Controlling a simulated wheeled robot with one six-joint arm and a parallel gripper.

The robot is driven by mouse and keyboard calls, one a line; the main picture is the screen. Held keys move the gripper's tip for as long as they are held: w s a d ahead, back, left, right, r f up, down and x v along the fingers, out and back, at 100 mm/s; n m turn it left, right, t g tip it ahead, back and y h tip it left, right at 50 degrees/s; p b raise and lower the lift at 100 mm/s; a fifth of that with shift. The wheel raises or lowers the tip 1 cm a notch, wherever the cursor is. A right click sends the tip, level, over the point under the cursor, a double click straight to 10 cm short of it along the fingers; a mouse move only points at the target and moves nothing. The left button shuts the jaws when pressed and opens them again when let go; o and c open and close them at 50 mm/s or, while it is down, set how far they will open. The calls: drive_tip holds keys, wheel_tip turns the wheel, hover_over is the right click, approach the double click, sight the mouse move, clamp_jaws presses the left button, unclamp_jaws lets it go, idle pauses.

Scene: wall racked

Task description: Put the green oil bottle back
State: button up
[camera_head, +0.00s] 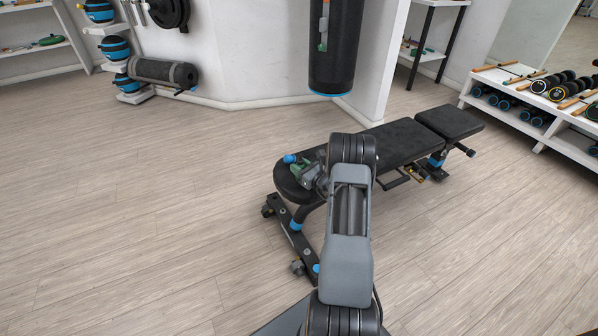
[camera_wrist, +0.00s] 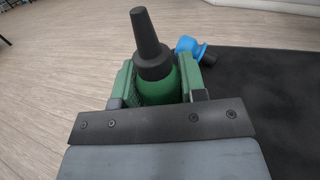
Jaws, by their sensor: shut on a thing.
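The green oil bottle (camera_wrist: 158,88) has a black cap and a tapered black nozzle. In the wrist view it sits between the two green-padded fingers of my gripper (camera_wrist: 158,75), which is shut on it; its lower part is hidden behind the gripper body. In the head view my gripper (camera_head: 303,170) is over the near left end of the black bench. The bottle cannot be told clearly from the gripper there.
A small blue object (camera_wrist: 189,46) is by the bench's edge, close beside the bottle; it also shows in the head view (camera_head: 290,158). The black bench (camera_head: 397,143) extends to the right. A punching bag (camera_head: 333,50) hangs behind. Racks hold gear at right (camera_head: 549,139). Floor at left is clear.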

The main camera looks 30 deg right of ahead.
drive_tip(key=shift+f, duration=0.45)
drive_tip(key=shift+f, duration=0.15)
drive_tip(key=o, duration=1)
drive_tip(key=shift+c, duration=0.2)
